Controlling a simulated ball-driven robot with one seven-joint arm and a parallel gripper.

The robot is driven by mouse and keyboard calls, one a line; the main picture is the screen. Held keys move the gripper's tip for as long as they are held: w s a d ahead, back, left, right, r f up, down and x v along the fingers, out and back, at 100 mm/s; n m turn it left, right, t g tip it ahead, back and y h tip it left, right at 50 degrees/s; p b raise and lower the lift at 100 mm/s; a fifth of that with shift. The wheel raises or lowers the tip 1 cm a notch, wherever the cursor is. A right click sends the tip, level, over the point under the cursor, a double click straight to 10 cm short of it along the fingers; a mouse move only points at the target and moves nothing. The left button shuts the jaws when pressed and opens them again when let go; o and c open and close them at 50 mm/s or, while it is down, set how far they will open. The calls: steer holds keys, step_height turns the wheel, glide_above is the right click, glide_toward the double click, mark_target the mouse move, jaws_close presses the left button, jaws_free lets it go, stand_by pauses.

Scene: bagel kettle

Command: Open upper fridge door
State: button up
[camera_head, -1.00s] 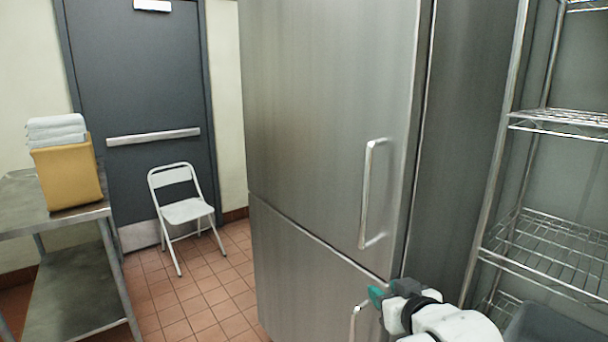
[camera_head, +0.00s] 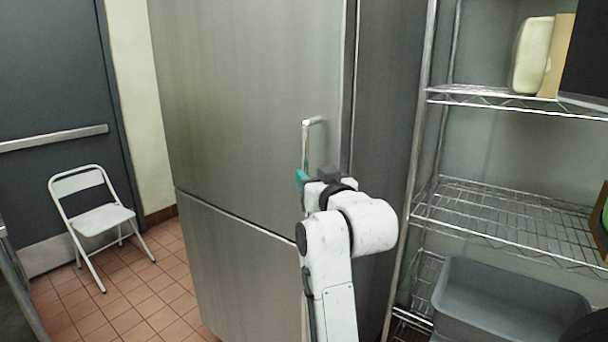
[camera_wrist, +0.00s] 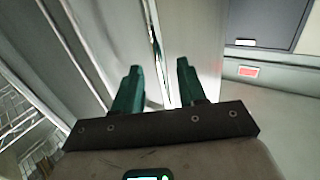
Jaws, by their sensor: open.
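The steel fridge's upper door (camera_head: 250,110) is closed. Its vertical bar handle (camera_head: 306,140) is near the door's right edge, its lower part hidden by my arm. My gripper (camera_head: 302,178) is in front of the handle at its lower half. In the wrist view my gripper (camera_wrist: 158,85) is open, its two green fingers apart. The handle (camera_wrist: 155,40) shows as a thin bar running toward the space between the fingers. I cannot tell whether the fingers touch it. The lower fridge door (camera_head: 235,265) is closed too.
A wire shelf rack (camera_head: 500,215) stands right of the fridge, with a grey bin (camera_head: 505,300) low in front. A white folding chair (camera_head: 95,215) stands at the left by a grey door (camera_head: 45,90). Tiled floor between chair and fridge is clear.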

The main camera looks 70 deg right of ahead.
mark_target(306, 171)
steer(key=shift+x, duration=2.55)
steer(key=shift+c, duration=0.4)
jaws_close()
